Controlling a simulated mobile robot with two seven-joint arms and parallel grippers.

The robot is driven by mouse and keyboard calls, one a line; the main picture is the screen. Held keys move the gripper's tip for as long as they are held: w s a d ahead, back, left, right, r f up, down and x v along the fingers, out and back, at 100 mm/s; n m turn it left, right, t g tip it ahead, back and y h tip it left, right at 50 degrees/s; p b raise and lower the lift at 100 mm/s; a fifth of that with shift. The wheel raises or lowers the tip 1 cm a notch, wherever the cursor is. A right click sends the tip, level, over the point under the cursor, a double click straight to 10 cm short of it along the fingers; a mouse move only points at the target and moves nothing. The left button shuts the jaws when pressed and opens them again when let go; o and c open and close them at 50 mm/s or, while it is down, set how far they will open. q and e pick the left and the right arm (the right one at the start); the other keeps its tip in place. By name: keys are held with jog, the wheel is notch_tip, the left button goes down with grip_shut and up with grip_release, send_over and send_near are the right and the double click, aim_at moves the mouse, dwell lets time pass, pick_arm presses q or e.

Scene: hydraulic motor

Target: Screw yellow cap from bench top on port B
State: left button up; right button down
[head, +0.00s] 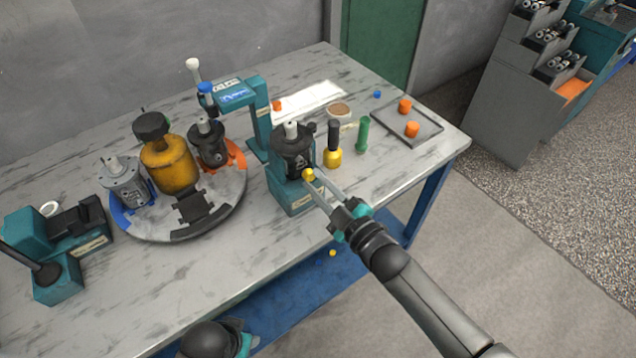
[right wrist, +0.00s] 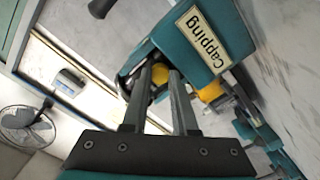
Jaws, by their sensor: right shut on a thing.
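A yellow cap (head: 308,174) is held between the fingertips of my right gripper (head: 311,180), which is shut on it. The cap also shows in the right wrist view (right wrist: 160,74). It is at the front lower side of a dark motor (head: 291,145), which stands upright in the teal capping station (head: 290,198). I cannot tell whether the cap touches the motor. Port B's marking is not readable, and the port is not distinguishable behind the cap. The station's "Capping" label (right wrist: 202,39) shows in the right wrist view.
Right of the station stand a yellow-based black-handled tool (head: 333,148) and a green one (head: 363,134). A tray (head: 425,122) holds orange caps. A turntable (head: 228,207) with several motor parts is left. A small yellow piece (head: 332,253) lies below the bench top's front edge.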

jog(key=m, duration=0.2)
jog(key=m+p, duration=0.1)
jog(key=m, duration=0.1)
jog(key=shift+d+f, duration=0.15)
jog(key=shift+f, duration=0.05)
jog(key=shift+f+m, duration=0.1)
jog(key=shift+m, duration=0.8)
jog(key=m, duration=0.2)
jog(key=shift+m+p, duration=0.3)
jog(key=shift+p, duration=0.1)
jog(key=shift+m, duration=0.9)
jog(key=c, duration=0.9)
grip_release()
jog(key=shift+w+a+r, duration=0.1)
jog(key=shift+a+r, duration=0.15)
jog(key=shift+r, duration=0.15)
